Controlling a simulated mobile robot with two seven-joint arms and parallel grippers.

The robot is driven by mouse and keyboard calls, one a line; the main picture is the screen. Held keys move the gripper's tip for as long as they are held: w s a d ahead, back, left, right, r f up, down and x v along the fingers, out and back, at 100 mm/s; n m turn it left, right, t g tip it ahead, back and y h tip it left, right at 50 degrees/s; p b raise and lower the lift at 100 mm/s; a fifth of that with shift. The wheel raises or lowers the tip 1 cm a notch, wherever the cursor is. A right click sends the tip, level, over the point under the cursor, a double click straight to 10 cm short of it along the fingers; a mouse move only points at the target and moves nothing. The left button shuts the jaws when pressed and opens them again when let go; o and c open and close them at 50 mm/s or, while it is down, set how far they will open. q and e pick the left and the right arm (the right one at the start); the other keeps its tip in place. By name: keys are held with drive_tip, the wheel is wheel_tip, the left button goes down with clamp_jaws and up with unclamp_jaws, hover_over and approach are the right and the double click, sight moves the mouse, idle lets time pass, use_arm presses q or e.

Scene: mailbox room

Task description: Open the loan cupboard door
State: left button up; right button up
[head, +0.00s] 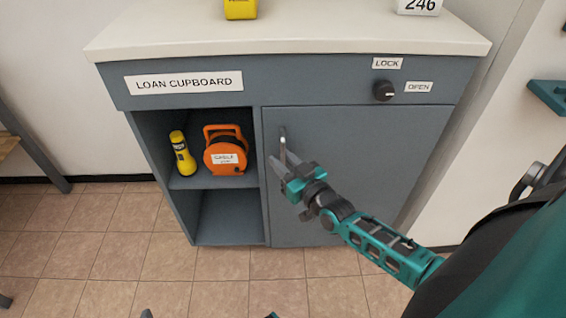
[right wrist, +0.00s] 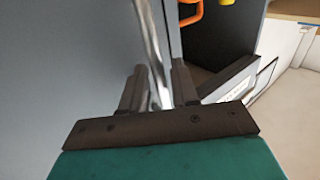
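The loan cupboard (head: 190,97) is a grey-blue cabinet with a pale top. Its right-hand door (head: 350,170) looks shut in the head view and has an upright metal handle (head: 283,143) near its left edge. My right gripper (head: 282,168) is at the lower part of the handle. In the right wrist view, the handle (right wrist: 150,45) runs between the two fingers (right wrist: 158,88), with gaps visible beside it, so the gripper looks open around it. A black knob (head: 384,90) above the door has its white mark towards the OPEN label (head: 419,87). My left gripper is not clearly visible.
The open left compartment holds a yellow torch (head: 182,153) and an orange cable reel (head: 225,150) on a shelf (head: 210,182). A yellow object (head: 240,9) and a 246 sign (head: 419,6) stand on top. The tiled floor (head: 110,250) in front is clear.

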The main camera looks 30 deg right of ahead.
drive_tip(key=shift+w, duration=0.1)
clamp_jaws()
idle(0.5)
